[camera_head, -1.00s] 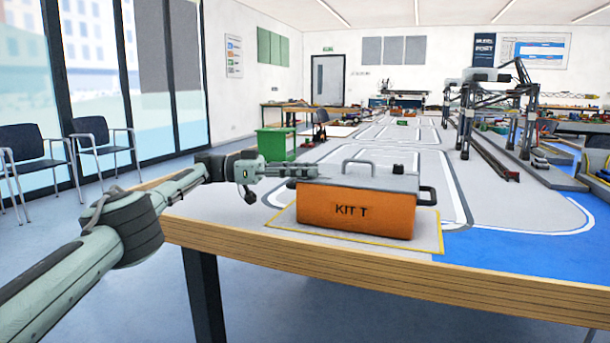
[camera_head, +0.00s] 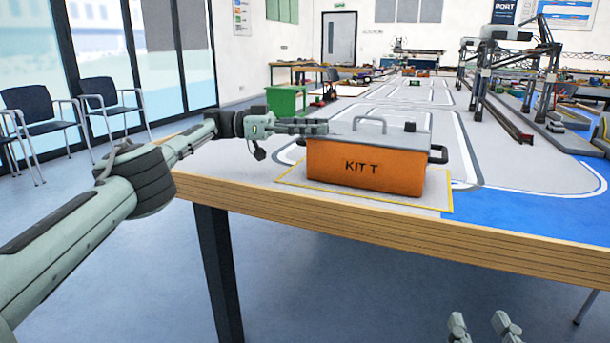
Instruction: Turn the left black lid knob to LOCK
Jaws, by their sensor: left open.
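The orange box marked KIT T (camera_head: 365,172) has a grey lid (camera_head: 375,138) with a handle on top. One black knob (camera_head: 410,127) shows at the lid's right end. The left knob cannot be made out; my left gripper (camera_head: 318,127) covers that end of the lid. This gripper is level and open, its fingers pointing right at the lid's left end; contact cannot be told. My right gripper (camera_head: 484,326) shows only as two separated fingertips at the bottom edge, empty and in front of the table.
The box stands on a yellow-edged mat (camera_head: 433,204) near the front edge of the wooden-edged table (camera_head: 330,220). A green bin (camera_head: 287,103) and a model gantry crane (camera_head: 510,75) stand farther back. Chairs (camera_head: 110,105) line the windows at left.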

